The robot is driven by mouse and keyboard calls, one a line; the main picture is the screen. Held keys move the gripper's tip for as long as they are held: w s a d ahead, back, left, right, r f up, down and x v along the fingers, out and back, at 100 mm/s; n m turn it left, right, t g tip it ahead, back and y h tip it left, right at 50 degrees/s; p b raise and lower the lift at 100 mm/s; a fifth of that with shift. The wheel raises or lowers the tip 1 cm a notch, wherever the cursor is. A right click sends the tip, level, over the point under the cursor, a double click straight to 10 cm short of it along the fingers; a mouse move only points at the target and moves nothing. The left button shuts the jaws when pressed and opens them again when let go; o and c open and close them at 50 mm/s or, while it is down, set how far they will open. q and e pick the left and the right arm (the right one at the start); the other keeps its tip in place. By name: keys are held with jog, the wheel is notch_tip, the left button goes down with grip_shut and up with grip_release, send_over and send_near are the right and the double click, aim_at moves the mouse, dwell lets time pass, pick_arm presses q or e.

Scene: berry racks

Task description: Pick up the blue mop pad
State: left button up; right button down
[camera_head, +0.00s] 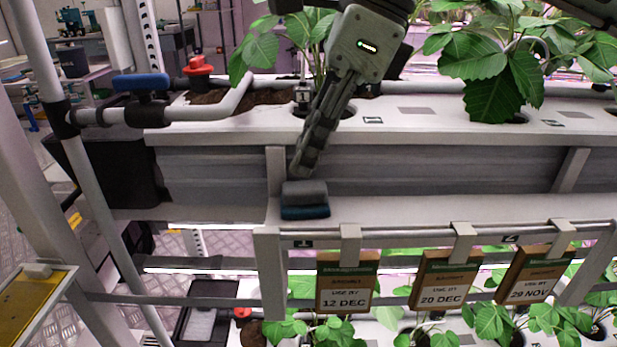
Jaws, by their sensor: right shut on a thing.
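The blue mop pad (305,212) is a small block with a dark blue lower layer and a grey upper part. It is at the left end of the rack's pale front ledge. My right gripper (303,172) reaches down from the top middle, and its dark fingers are shut at the pad's upper edge. The exact contact of the fingertips is hard to see, and so is any gap between pad and ledge. My left gripper is not in view.
Leafy plants (497,80) grow in the white trough behind. A pipe with a blue valve handle (140,82) and a red valve (198,66) is at left. Dated wooden tags (346,287) hang below the ledge (430,210), which is clear to the right.

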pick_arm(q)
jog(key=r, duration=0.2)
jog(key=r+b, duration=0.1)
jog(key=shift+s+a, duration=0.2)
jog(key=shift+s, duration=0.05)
pick_arm(e)
jog(key=s+a+r, duration=0.6)
jog(key=s+a, duration=0.1)
jog(key=a, duration=0.2)
jog(key=shift+s+r, duration=0.2)
jog(key=shift+r, duration=0.1)
jog(key=shift+c, duration=2.3)
grip_release()
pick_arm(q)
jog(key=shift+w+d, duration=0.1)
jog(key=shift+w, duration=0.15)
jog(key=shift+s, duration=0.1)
pick_arm(e)
jog(key=shift+r, duration=0.1)
